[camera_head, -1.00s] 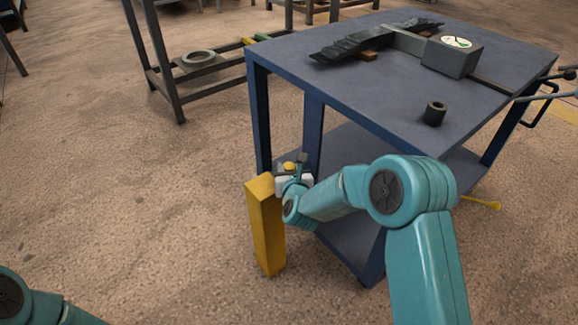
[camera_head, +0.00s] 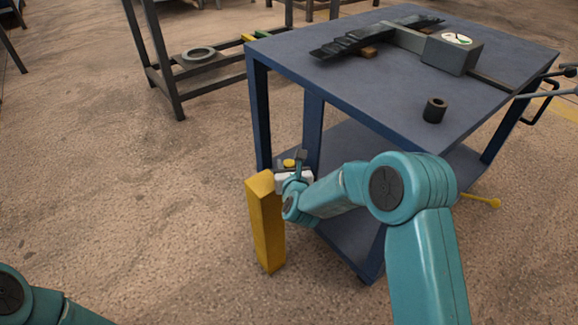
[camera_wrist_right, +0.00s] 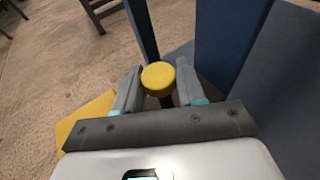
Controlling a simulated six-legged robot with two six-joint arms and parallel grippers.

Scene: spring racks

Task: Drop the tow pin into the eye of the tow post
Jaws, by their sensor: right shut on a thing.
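The yellow tow post (camera_head: 265,225) stands upright on the floor in front of the blue cart in the head view. Part of it shows at the lower left of the right wrist view (camera_wrist_right: 85,115). My right gripper (camera_head: 296,161) is beside and behind the post's top. It is shut on the tow pin, whose round yellow head (camera_wrist_right: 158,77) sits between the fingers in the right wrist view. The pin's head also shows in the head view (camera_head: 289,163). The pin's lower end and the post's eye are hidden. My left gripper is out of view; only my left arm shows.
The blue cart (camera_head: 350,90) stands right behind the gripper, its leg close by. On it lie a dark leaf spring (camera_head: 375,38), a grey box (camera_head: 452,54) and a dark bushing (camera_head: 434,110). A rack with a ring (camera_head: 198,54) stands back left. Floor on the left is clear.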

